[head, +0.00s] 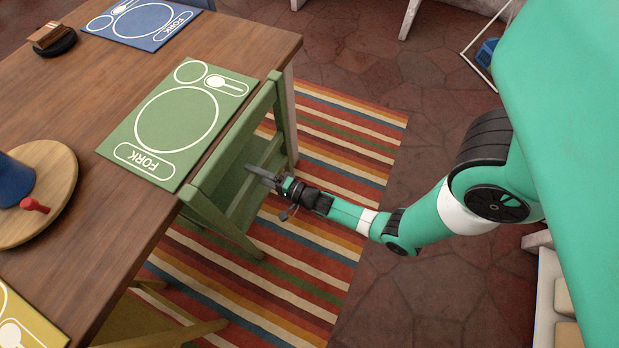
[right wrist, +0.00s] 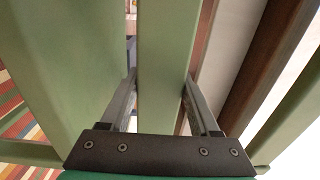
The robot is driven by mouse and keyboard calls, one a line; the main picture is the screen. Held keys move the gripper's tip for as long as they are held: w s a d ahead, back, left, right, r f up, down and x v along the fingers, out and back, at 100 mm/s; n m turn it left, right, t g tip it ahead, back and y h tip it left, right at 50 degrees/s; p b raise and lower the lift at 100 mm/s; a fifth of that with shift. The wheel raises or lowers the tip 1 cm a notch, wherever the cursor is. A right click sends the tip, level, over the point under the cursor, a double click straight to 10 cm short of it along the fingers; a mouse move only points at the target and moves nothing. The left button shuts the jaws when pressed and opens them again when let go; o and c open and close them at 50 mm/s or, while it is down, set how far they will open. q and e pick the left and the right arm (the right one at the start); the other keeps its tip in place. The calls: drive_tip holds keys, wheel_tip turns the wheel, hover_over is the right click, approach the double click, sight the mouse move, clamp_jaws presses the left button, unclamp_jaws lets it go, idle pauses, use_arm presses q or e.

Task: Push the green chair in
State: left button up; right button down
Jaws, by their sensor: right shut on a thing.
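The green chair (head: 240,170) stands at the right long side of the wooden table (head: 110,215), its back close to the table edge beside the green placemat (head: 178,118). My right gripper (head: 262,176) reaches in from the right at the chair's back. In the right wrist view my right gripper (right wrist: 160,95) has its two fingers on either side of a green slat of the chair (right wrist: 160,60) and is shut on it. My left gripper is not in view.
A striped rug (head: 335,140) lies under the chair. A yellow chair (head: 165,325) stands at the lower left. A wooden round board (head: 60,165) with a blue pot (head: 12,180) sits on the table. A blue placemat (head: 140,22) lies at the far end. Stone floor at the right is mostly clear.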

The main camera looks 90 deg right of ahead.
drive_tip(key=shift+w+d+f, duration=0.15)
drive_tip(key=shift+w+f, duration=0.1)
drive_tip(key=shift+w, duration=0.2)
drive_tip(key=shift+s+a, duration=0.25)
drive_tip(key=shift+s, duration=0.2)
drive_tip(key=shift+c, duration=2.2)
unclamp_jaws()
drive_tip(key=shift+r, duration=0.1)
drive_tip(key=o, duration=0.4)
drive_tip(key=shift+r, duration=0.1)
drive_tip(key=shift+c, duration=0.2)
use_arm(q)
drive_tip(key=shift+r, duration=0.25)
drive_tip(key=shift+p, duration=0.3)
use_arm(e)
drive_tip(key=shift+r, duration=0.1)
